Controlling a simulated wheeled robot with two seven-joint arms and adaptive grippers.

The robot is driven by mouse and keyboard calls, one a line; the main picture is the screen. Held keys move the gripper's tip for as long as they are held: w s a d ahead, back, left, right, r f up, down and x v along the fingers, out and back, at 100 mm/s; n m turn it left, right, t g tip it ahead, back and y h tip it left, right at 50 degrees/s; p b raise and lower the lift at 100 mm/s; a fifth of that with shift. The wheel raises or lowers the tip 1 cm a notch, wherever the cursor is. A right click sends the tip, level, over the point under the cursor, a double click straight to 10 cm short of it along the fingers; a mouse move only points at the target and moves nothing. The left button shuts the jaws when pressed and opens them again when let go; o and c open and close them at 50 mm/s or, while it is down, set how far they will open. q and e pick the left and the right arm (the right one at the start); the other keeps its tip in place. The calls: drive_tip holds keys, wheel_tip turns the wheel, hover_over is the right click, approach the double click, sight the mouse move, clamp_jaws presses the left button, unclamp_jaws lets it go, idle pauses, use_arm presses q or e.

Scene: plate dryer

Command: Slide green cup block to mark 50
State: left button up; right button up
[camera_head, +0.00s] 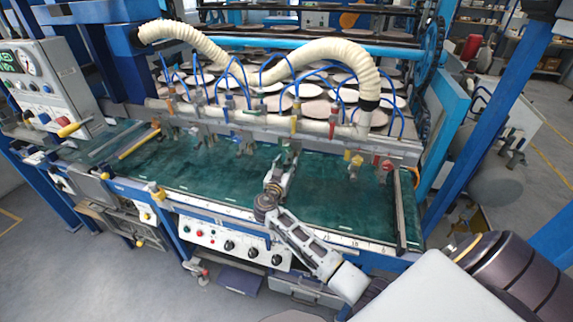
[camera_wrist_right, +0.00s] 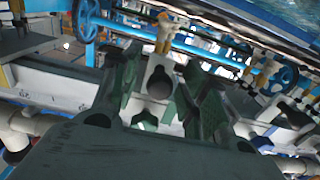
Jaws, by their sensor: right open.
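My right gripper (camera_head: 284,166) is over the green table, its fingers pointing toward the rail of small cup blocks at the back. It is open. In the right wrist view, its two dark green-grey fingers (camera_wrist_right: 162,100) stand apart, with a pale block with a dark round hole (camera_wrist_right: 160,82) showing between them. I cannot tell whether the fingers touch it. I cannot clearly pick out the green cup block; the gripper partly hides the rail's lower fittings there. A scale strip (camera_head: 345,241) runs along the table's front edge; mark 50 is not readable. My left gripper is not in view.
A yellow fitting (camera_head: 353,160) and a red fitting (camera_head: 387,166) hang from the rail to the right. Blue hoses arch above the rail.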

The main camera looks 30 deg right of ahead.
clamp_jaws()
idle(0.4)
